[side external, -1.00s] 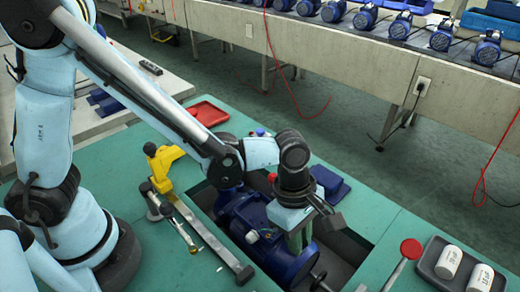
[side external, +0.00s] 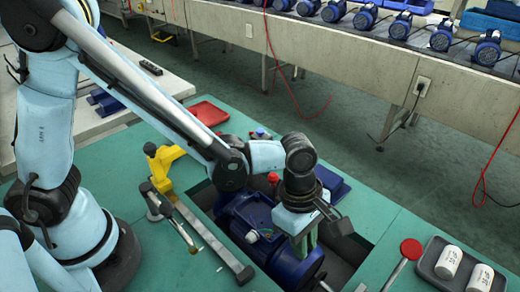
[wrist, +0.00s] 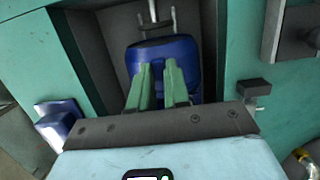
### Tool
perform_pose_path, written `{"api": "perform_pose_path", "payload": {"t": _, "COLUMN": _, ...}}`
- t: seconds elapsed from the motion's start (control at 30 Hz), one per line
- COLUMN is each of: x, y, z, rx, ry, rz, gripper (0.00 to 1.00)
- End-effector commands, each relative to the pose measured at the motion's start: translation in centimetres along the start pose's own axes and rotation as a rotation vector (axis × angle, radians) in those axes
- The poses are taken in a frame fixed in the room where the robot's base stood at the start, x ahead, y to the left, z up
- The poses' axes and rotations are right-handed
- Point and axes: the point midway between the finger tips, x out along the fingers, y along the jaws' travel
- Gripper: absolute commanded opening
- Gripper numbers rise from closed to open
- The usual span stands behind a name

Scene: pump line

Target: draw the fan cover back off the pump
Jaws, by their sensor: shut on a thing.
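The blue pump (side external: 250,212) lies in a dark recess in the green bench. Its rounded blue fan cover (side external: 298,268) is at the end nearer the side camera. My gripper (side external: 306,244) points down at the fan cover, its green fingers closed on it. In the wrist view my green fingertips (wrist: 158,66) are close together over the blue fan cover (wrist: 186,52), with a narrow gap between them. The exact contact is hidden, and so is any gap between cover and pump body.
A metal bar with a yellow clamp (side external: 165,160) lies left of the recess. A red-knobbed lever (side external: 411,249) and a grey tray (side external: 434,272) with white cylinders are at right. A red tray (side external: 208,113) sits behind. A grey metal bracket (wrist: 160,28) stands beyond the cover.

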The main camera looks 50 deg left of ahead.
Motion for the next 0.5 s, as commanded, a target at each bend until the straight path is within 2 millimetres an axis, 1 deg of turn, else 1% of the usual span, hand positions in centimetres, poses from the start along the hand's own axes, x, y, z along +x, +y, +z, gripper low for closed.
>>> {"api": "perform_pose_path", "payload": {"t": 0.5, "x": 0.14, "y": 0.02, "z": 0.73, "rx": 0.0, "ry": 0.0, "rz": 0.0, "gripper": 0.0}}
